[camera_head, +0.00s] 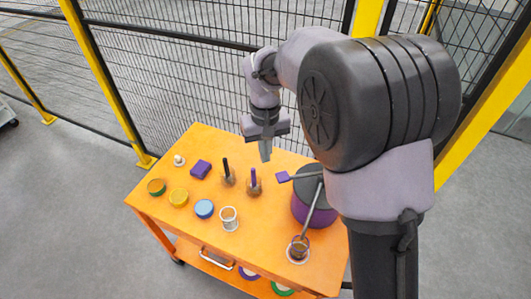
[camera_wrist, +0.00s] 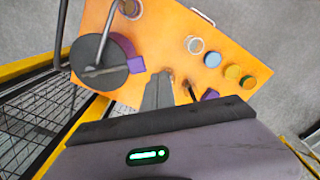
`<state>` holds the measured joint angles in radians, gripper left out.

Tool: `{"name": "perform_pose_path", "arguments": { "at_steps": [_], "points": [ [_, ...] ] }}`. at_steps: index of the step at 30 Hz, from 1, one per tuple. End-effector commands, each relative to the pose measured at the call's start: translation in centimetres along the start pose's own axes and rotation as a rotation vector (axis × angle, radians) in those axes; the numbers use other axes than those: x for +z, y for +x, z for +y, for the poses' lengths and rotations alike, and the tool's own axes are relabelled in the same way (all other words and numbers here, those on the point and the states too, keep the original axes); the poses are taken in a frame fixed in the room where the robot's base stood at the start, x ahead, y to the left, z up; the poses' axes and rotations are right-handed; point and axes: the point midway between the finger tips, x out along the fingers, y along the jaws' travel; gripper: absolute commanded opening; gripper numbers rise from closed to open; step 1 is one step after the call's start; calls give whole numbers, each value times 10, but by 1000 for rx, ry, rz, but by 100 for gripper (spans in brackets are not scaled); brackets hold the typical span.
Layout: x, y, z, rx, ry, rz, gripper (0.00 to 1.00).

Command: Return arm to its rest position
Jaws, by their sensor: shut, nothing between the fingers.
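My gripper (camera_head: 265,150) hangs above the back part of the orange cart in the head view, fingers pointing down. Its fingers are together with nothing between them; they also show in the wrist view (camera_wrist: 157,93). My arm reaches in from the right and hides part of the fence and the cart's right side.
The orange cart (camera_head: 180,218) holds a purple-and-dark drum (camera_head: 318,215) with a metal arm, a purple block (camera_head: 200,169), several round containers, a clear cup (camera_head: 229,219) and upright tools (camera_head: 253,182). A black mesh fence (camera_head: 160,90) with yellow posts stands close behind.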

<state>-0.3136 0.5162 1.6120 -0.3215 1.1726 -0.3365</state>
Motion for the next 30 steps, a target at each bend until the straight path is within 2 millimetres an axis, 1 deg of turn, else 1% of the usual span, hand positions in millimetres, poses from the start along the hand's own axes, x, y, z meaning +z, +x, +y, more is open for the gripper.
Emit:
{"name": "perform_pose_path", "arguments": {
  "at_steps": [10,11,13,14,16,17,18,20,21,24,27,30],
  "points": [
    [1,0,1,0,3,2,0],
    [3,-1,2,-2,10,8,0],
    [17,-6,9,-13,56,45,0],
    [28,-9,14,-22,91,71,0],
    [68,-14,26,-47,196,146,0],
    [88,-13,31,-61,249,182,0],
    [117,-11,35,-79,318,231,0],
    [158,-1,37,-104,415,301,0],
    [183,8,37,-121,475,344,0],
    [230,35,34,-155,594,433,0],
    [257,54,30,-177,665,487,0],
    [266,60,29,-185,694,509,0]
  ]
}}
